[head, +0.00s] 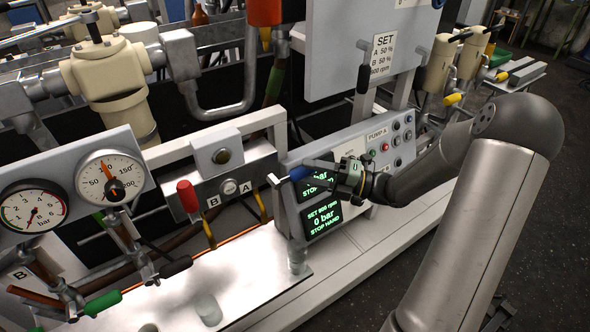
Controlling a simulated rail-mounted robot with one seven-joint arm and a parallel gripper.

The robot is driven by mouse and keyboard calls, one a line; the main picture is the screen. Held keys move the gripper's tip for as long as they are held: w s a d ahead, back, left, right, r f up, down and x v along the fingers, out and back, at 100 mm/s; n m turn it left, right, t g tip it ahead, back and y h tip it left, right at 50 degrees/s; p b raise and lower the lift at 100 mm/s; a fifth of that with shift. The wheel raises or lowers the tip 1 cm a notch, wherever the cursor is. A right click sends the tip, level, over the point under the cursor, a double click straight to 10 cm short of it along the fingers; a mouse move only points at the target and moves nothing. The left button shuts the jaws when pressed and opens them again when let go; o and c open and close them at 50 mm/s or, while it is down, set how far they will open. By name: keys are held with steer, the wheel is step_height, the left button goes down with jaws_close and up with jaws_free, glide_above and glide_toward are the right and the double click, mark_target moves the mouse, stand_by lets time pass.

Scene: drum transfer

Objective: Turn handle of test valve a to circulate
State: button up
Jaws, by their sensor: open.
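My gripper (350,178) is open in front of the pump panel, its fingers pointing left. A blue-ended lever (299,173) shows just left of the fingers; I cannot tell whether they touch it. No readable label names test valve A. Small valves sit below the gauges at the lower left, with a green handle (103,303) and a black handle (175,267).
Two displays, an upper one (317,183) partly covered by my gripper and a lower one (322,219) reading 0 bar, stand by the panel. Two round gauges (110,177) are at left. Pipes and a cream valve body (108,75) fill the back.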

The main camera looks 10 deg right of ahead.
steer(key=shift+x, duration=2.15)
jaws_close()
steer(key=shift+d+r, duration=0.1)
steer(key=shift+r, duration=0.05)
